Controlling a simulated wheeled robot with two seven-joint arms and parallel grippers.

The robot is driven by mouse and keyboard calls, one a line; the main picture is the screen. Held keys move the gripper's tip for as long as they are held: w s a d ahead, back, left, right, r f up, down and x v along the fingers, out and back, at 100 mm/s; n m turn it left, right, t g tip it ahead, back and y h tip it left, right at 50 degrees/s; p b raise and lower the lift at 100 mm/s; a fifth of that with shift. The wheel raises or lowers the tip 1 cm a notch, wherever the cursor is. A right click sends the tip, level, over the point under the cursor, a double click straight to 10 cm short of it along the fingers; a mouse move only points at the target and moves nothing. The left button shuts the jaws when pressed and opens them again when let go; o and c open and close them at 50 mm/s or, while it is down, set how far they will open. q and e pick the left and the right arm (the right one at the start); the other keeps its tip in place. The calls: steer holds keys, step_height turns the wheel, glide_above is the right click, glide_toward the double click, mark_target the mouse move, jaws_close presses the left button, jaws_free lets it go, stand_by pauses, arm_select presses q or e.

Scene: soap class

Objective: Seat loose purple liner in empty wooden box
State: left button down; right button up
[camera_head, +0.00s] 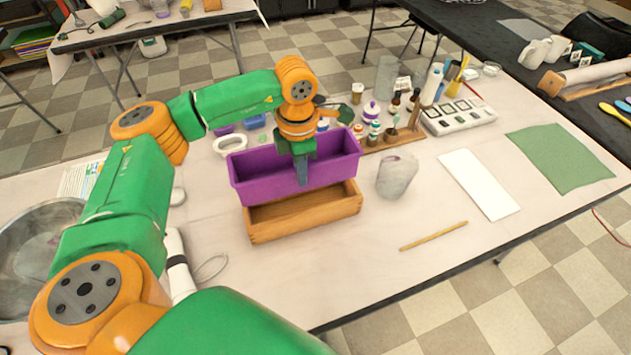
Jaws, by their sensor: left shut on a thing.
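The purple liner (262,180) is a long open trough. It is held above and slightly behind the wooden box (305,214), roughly parallel to its long side. The wooden box stands on the table, and its visible front part looks empty. The liner hides the box's back part. My left gripper (303,180) reaches down over the liner's near wall and is shut on it. I cannot tell from this view whether the liner's underside touches the box. My right gripper is not in view.
A grey cup (397,175) stands just right of the box. Bottles (372,112) and a paint tray (458,116) stand behind. A wooden stick (433,236), a white board (479,184) and a green sheet (560,157) lie to the right. The table (370,265) in front is clear.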

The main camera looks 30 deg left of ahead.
mark_target(305, 190)
arm_select(q)
steer(key=shift+w+d+f, duration=0.1)
steer(key=shift+d+f, duration=0.1)
step_height(305, 190, down, 5)
steer(key=b, duration=0.4)
steer(key=shift+r, duration=0.1)
steer(key=shift+d+f+b, duration=0.1)
steer(key=shift+f+b, duration=0.2)
steer(key=shift+f, duration=0.05)
steer(key=shift+r, duration=0.1)
steer(key=shift+w+f+b, duration=0.1)
steer(key=shift+f+b, duration=0.25)
stand_by(0.7)
steer(key=shift+f+b, duration=1.95)
steer(key=shift+f, duration=0.35)
stand_by(1.2)
steer(key=c, duration=0.9)
jaws_free()
steer(key=shift+o, duration=0.3)
